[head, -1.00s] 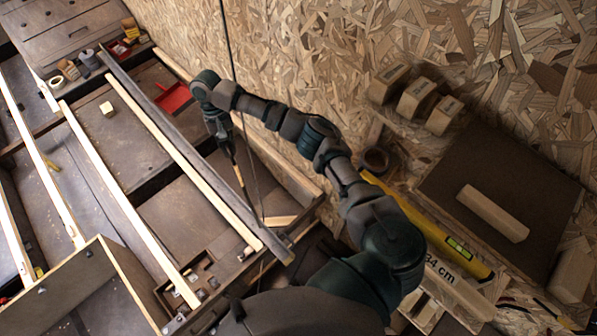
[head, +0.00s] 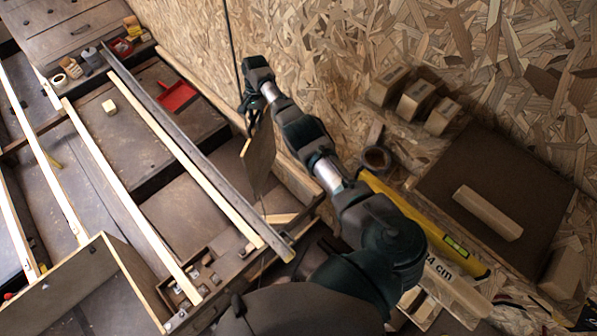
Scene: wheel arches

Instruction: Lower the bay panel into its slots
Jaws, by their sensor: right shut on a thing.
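My right gripper (head: 252,112) is at the upper middle of the head view, at the end of my arm. It is shut on the top of a thin brown panel (head: 260,155) with a pale edge. The panel hangs below it, tilted, beside the grey rail (head: 195,150) and near the chipboard wall. It appears raised above the wooden bays; its lower end is hard to separate from the bay behind. I cannot make out the slots. My left gripper is not in view.
Pale wooden strips (head: 130,210) run lengthwise over the bays. A red dustpan (head: 177,96) lies at the back. A yellow level (head: 420,225), a tape roll (head: 376,160) and wooden blocks (head: 416,98) are at right.

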